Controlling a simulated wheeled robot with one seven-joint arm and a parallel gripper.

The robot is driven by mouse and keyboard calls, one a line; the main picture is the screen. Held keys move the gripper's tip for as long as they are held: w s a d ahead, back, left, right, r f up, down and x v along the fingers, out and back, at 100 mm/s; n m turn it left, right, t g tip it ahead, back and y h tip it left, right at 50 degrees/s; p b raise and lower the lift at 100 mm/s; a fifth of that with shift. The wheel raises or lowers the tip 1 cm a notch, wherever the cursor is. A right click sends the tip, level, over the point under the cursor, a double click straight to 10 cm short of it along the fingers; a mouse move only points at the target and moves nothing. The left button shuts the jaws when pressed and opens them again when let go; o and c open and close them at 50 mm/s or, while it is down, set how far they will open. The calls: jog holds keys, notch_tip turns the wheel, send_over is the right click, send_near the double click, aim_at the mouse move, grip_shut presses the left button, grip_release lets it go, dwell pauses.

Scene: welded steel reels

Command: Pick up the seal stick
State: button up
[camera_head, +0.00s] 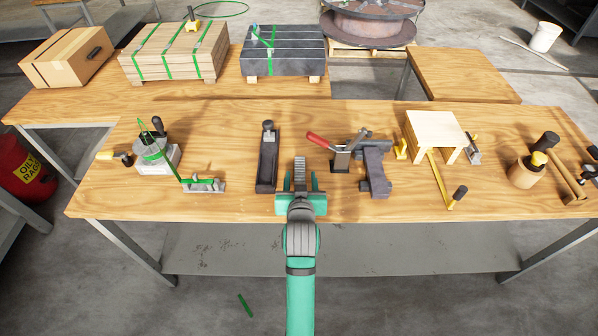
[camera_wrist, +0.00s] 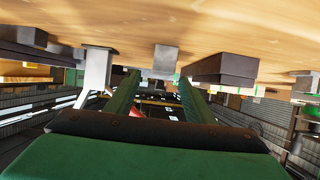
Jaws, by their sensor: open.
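A short grey ribbed bar (camera_head: 299,168), which looks like the seal stick, lies on the wooden workbench (camera_head: 230,207) near its front middle. In the wrist view a small grey block (camera_wrist: 165,58), apparently the same bar, shows in line with the gap between the fingers. My gripper (camera_head: 300,184) is open, just on the near side of the bar, with a finger to either side of its line. The green fingers also show in the wrist view (camera_wrist: 160,88). They hold nothing that I can see. Whether the fingertips reach past the bar's near end I cannot tell.
A long dark block (camera_head: 267,165) lies close left. A red-handled tool (camera_head: 325,142) and a dark grey bracket (camera_head: 376,175) stand close right. A silver jagged piece (camera_head: 204,185) with green strap lies further left. A small wooden stand (camera_head: 436,128) is right.

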aim_at(299, 169)
jog(key=shift+x, duration=3.1)
jog(key=shift+w+a+r, duration=0.1)
jog(key=shift+r, duration=0.05)
jog(key=c, duration=0.8)
jog(key=shift+a, duration=0.1)
grip_shut()
